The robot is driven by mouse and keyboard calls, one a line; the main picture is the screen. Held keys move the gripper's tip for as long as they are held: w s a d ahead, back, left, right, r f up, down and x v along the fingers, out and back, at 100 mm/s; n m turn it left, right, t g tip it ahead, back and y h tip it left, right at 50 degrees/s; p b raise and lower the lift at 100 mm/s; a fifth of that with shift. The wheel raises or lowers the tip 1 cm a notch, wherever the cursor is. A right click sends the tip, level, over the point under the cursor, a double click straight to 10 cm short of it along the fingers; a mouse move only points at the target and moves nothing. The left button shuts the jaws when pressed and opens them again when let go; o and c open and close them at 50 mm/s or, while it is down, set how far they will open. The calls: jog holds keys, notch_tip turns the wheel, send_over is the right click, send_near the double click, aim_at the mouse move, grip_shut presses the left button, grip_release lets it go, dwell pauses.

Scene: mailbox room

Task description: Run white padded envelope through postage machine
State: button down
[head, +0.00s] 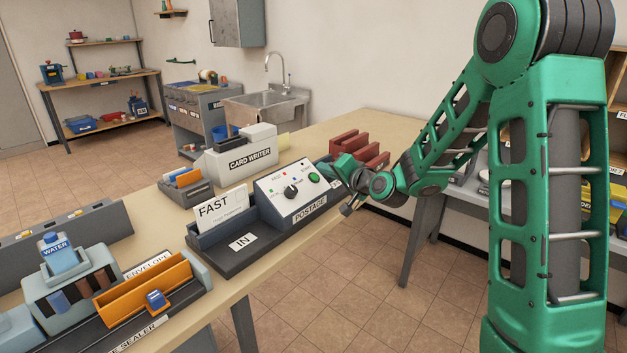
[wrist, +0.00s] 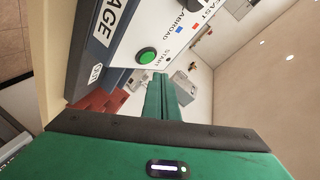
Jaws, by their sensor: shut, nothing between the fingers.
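The postage machine (head: 310,205) stands on the tan table, with a dark knob, small lights and a green START button (head: 314,177) on its white sloped panel. My gripper (head: 337,166) is at the machine's right end, close to START. In the wrist view my gripper (wrist: 158,80) is shut and empty, its green fingers just beside the START button (wrist: 146,56). Contact with the machine cannot be told.
A card writer (head: 247,155) and a grey holder (head: 185,187) stand behind the machine. Dark red racks (head: 358,148) are just beyond my gripper. An envelope sealer with an orange slot (head: 143,287) is at the front left.

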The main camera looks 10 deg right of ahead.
aim_at(315, 177)
jog(key=shift+w+a+f, duration=0.3)
jog(key=shift+w+f, duration=0.1)
jog(key=shift+f, duration=0.3)
jog(key=shift+w+f, duration=0.1)
dwell(1.6)
jog(key=shift+w+a+f, duration=0.1)
jog(key=shift+f, duration=0.05)
